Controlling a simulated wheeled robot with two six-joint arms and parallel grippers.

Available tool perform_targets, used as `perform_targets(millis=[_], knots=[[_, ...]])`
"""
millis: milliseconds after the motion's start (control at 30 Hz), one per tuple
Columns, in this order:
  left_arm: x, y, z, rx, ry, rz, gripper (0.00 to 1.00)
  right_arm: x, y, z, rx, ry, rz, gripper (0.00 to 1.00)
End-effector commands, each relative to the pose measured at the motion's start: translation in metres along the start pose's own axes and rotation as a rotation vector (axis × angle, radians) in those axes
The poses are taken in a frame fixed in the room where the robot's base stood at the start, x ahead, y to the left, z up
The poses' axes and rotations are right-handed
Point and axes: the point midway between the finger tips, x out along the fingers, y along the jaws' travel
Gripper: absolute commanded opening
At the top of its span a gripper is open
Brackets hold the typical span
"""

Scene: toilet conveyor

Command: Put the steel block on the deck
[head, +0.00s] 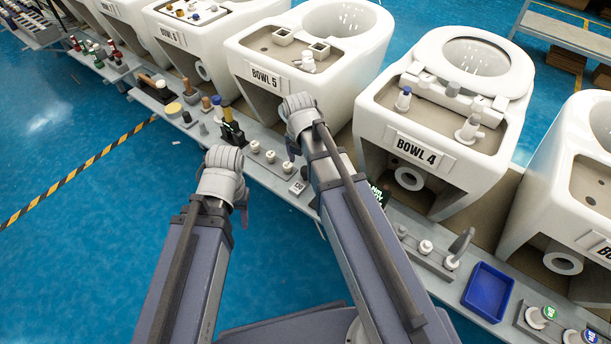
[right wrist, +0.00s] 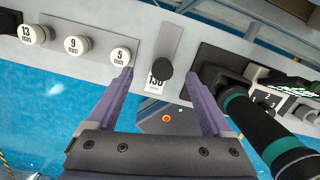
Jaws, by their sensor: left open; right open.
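A plain grey metal bar (right wrist: 171,42), which looks like the steel block, is on the bench in the right wrist view, with a dark round knob (right wrist: 163,68) at its near end and a "150" label (right wrist: 155,83) partly behind the knob. I cannot tell for sure that it is the block. My right gripper (right wrist: 161,76) is open, its fingers on either side of the knob, with no visible contact. My left gripper (head: 243,208) is open and empty over the floor beside the bench. White toilet decks, such as BOWL 5's deck (head: 270,45) and BOWL 4's deck (head: 435,113), stand behind.
White knobs on a plate (right wrist: 92,44) stand left of the bar. A dark holder with a green-banded handle (right wrist: 262,130) is close on the right. A blue tray (head: 488,291) lies further right along the bench.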

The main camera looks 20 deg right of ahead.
Motion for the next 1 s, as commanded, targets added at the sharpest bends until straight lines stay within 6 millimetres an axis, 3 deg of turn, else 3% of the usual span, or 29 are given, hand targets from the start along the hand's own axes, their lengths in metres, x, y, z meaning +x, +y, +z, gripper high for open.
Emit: perform_targets(millis=[200,567,1000], knots=[[0.022,0.002,-0.002,0.0,0.0,0.0,0.51,0.022,0.0,-0.001,0.002,0.0,0.0,0.84],[0.031,0.003,-0.002,0.0,0.0,0.0,0.51,0.031,-0.001,-0.001,0.002,0.0,0.0,0.84],[0.076,0.007,-0.005,0.0,0.0,0.0,0.51,0.077,-0.005,-0.004,0.002,0.0,0.0,0.84]])
